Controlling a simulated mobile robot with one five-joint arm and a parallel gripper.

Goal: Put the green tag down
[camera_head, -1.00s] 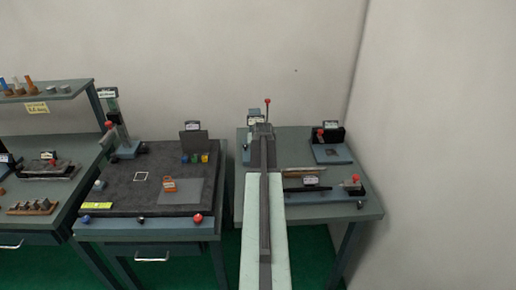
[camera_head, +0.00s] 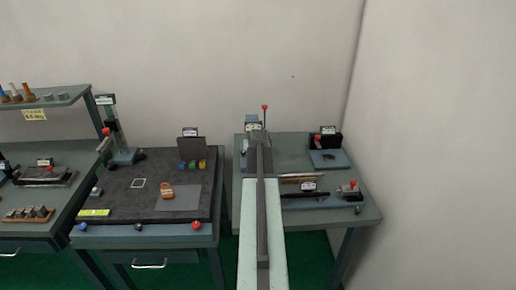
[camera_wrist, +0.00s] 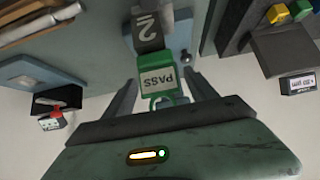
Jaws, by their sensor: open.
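In the wrist view, the green tag (camera_wrist: 160,78), marked PASS, lies between the two fingers of my gripper (camera_wrist: 160,84). A green ring at its lower end shows near the palm. The fingers stand apart on both sides of it, with gaps visible. A dark block (camera_wrist: 148,32) marked with a 2 adjoins the tag's far end; I cannot tell whether they touch. In the head view my arm stretches over the right bench, and the tag and fingers cannot be made out there.
The right bench (camera_head: 352,207) carries a lever with a red knob (camera_head: 265,107) and a blue plate fixture (camera_head: 328,159). The middle bench holds a dark mat (camera_head: 115,200), an orange item (camera_head: 167,191) and small coloured blocks (camera_head: 193,164). A wall stands close on the right.

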